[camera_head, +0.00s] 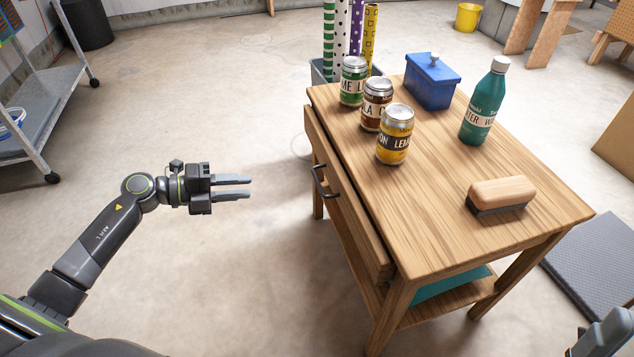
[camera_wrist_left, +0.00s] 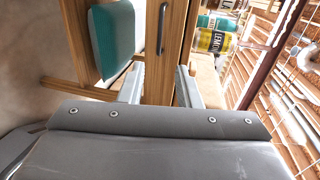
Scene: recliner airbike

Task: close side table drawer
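The wooden side table (camera_head: 440,225) stands right of centre in the head view. Its drawer (camera_head: 350,205) is on the side facing my left arm, and its front stands out slightly from the tabletop edge, so it looks a little open. The dark bar handle (camera_head: 322,180) is on the drawer front and also shows in the left wrist view (camera_wrist_left: 162,28). My left gripper (camera_head: 250,187) is open and empty, left of the handle and apart from it, fingers pointing toward the drawer. In the wrist view its fingers (camera_wrist_left: 160,85) are spread.
Three cans (camera_head: 376,104), a blue lidded box (camera_head: 431,82), a teal bottle (camera_head: 485,103) and a brush (camera_head: 499,194) stand on the tabletop. A teal item (camera_head: 450,284) lies on the lower shelf. A metal cart (camera_head: 45,95) stands at far left. The floor between gripper and table is clear.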

